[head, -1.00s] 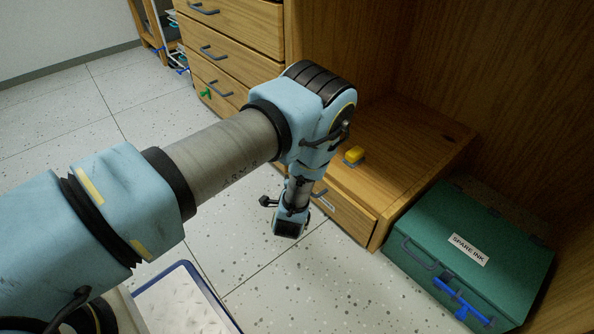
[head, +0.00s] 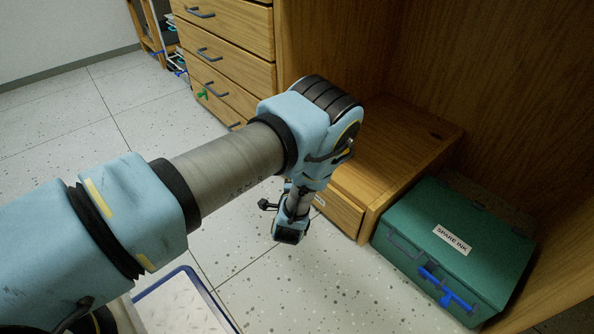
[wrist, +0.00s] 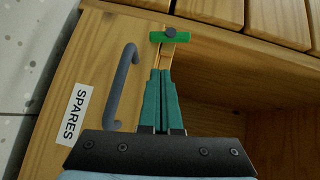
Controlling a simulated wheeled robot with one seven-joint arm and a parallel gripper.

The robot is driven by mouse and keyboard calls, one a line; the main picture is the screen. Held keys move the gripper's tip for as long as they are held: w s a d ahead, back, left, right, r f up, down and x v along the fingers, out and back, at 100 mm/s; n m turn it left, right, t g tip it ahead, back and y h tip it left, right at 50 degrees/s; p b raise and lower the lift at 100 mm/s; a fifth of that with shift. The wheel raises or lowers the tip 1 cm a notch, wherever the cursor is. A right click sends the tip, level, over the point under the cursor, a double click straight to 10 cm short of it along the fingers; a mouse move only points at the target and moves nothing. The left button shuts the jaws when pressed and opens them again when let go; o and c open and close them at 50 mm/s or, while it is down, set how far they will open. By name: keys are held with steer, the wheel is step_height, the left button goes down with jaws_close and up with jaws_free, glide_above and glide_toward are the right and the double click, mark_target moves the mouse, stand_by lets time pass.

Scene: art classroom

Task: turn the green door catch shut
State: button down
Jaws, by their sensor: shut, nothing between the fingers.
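In the wrist view the green door catch (wrist: 170,37) is a short bar lying across the picture, with a dark round pivot at its middle. It sits at the top of a wooden panel (wrist: 95,62) that has a grey handle and a SPARES label. My gripper (wrist: 167,56) is shut and empty. In the head view my arm hides the catch and the fingertips.
A dark wooden recess (wrist: 225,85) lies right of the fingers. A drawer unit (head: 225,50) with a small green piece is at upper left. Speckled floor (head: 270,290) is open in front.

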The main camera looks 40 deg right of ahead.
steer(key=p+v, duration=0.3)
steer(key=v, duration=0.6)
steer(key=shift+r, duration=0.35)
steer(key=shift+w, duration=0.15)
